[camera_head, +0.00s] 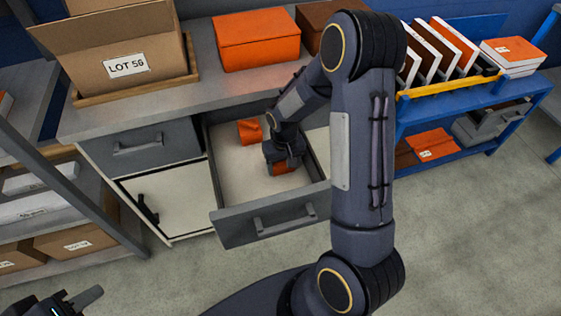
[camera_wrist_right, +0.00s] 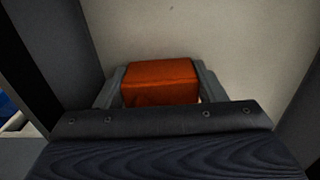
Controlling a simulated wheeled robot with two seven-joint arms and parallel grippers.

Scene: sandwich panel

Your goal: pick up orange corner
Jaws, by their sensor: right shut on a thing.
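An orange corner (camera_head: 284,169) is in the open drawer (camera_head: 232,181), low under my right gripper (camera_head: 281,160). In the right wrist view the same orange corner (camera_wrist_right: 160,80) sits between the two grey fingers, which are shut on it at its left and right sides. Its lower edge is hidden by the gripper body. A second orange piece (camera_head: 249,131) lies apart, further back in the drawer. My left gripper (camera_head: 72,300) shows only partly at the bottom left, away from the drawer; its jaw opening is unclear.
Drawer walls surround my right gripper closely. On the counter stand a LOT 56 cardboard box (camera_head: 127,62) and an orange box (camera_head: 256,40). A blue rack (camera_head: 460,110) with upright panels stands at the right. The floor (camera_head: 450,230) in front is clear.

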